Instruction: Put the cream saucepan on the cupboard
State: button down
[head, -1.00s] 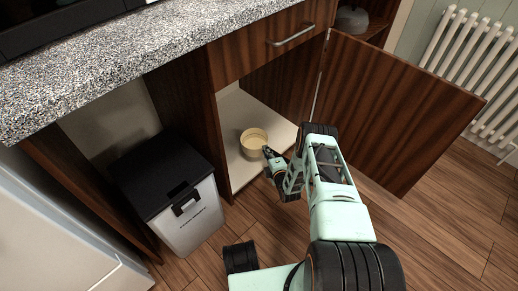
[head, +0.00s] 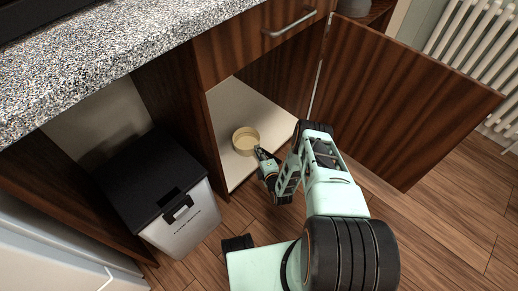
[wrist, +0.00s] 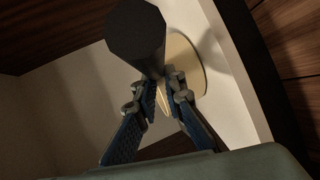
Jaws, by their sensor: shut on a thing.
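The cream saucepan (head: 246,141) is inside the open cupboard, over its pale floor (head: 252,105). I cannot tell whether it rests on that floor or is just above it. My gripper (head: 261,154) is at the pan's near right side. A dark faceted cylinder (wrist: 135,35) stands close in front and hides part of the pan. I cannot tell whether it is the pan's handle.
The cupboard door (head: 405,95) stands wide open at the right. A speckled worktop (head: 110,60) is above left. A bin with a black lid (head: 155,180) stands left of the cupboard. A radiator (head: 480,55) is at the back right. Wooden floor lies in front.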

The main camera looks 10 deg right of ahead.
jog(key=c, duration=2.4)
grip_release()
jog(key=shift+s, duration=0.1)
jog(key=o, duration=0.4)
